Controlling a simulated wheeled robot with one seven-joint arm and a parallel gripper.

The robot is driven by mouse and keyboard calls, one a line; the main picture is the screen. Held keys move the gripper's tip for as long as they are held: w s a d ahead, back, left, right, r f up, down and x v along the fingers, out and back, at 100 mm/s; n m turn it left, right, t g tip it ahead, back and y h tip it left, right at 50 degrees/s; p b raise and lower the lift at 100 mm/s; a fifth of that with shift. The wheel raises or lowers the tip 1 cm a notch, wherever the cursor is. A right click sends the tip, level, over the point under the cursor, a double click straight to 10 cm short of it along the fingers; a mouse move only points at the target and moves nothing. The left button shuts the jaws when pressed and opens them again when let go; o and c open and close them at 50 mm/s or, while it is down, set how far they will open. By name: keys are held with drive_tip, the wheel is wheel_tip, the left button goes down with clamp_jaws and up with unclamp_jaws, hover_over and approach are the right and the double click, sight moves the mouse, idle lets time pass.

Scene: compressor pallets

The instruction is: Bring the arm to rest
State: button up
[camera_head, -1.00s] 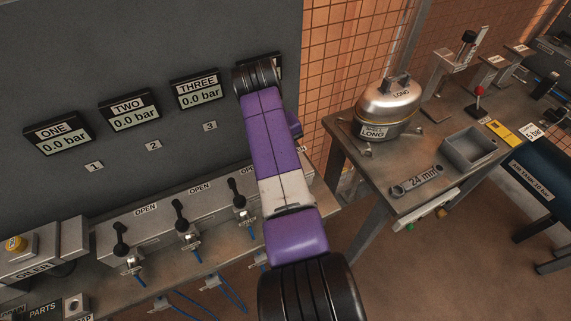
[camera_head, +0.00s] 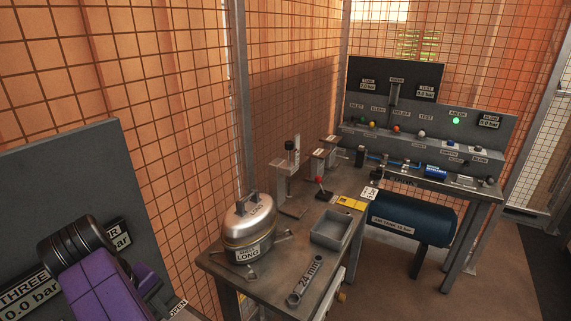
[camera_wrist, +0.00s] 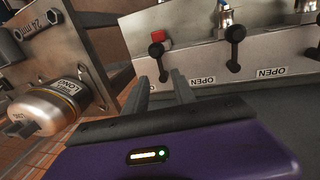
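My gripper (camera_wrist: 160,80) shows in the wrist view, with its two grey fingers apart and nothing visible between them. It points toward the valve panel (camera_wrist: 206,58), whose black lever handles stand beside OPEN labels. The fingertips lie near the lever with the red block (camera_wrist: 158,37) by it; I cannot tell the exact gap. In the head view my purple arm is at the lower left, in front of the grey gauge panel (camera_head: 60,180), and the gripper itself is out of sight there.
A steel bench (camera_head: 270,285) holds a domed shell marked LONG (camera_head: 248,225), an open grey tray (camera_head: 331,231) and a 24 mm wrench (camera_head: 304,281). A blue air tank (camera_head: 412,219) sits under the far test bench. Wire mesh fencing stands behind. Brown floor at the right is clear.

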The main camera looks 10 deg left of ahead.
drive_tip(key=w+a+r+t+y, duration=0.45)
drive_tip(key=a+y, duration=0.25)
drive_tip(key=a, duration=0.2)
drive_tip(key=s+d+f+m+t+y, duration=0.1)
drive_tip(key=d+f+m+t, duration=0.1)
drive_tip(key=d, duration=0.8)
drive_tip(key=s+d+f+m+t+y, duration=0.1)
drive_tip(key=d+f+m+t, duration=0.2)
drive_tip(key=d, duration=0.7)
drive_tip(key=s+d+f+m+t+y, duration=0.1)
drive_tip(key=d+f+m+t, duration=0.1)
drive_tip(key=d, duration=0.8)
drive_tip(key=s+d+r+m+t+h, duration=0.2)
drive_tip(key=s+d+r+h, duration=0.1)
drive_tip(key=s+d, duration=0.8)
drive_tip(key=s+d+r+m+t+h, duration=0.25)
drive_tip(key=s+d, duration=0.35)
drive_tip(key=d, duration=0.8)
drive_tip(key=s+d+f+m+g+h, duration=0.1)
drive_tip(key=s+d+h, duration=0.1)
drive_tip(key=s, duration=0.3)
drive_tip(key=s+d+f+m+g+h, duration=0.1)
drive_tip(key=s+d+g, duration=0.1)
drive_tip(key=s+d, duration=0.3)
drive_tip(key=shift+s+h, duration=0.35)
drive_tip(key=shift+s, duration=0.4)
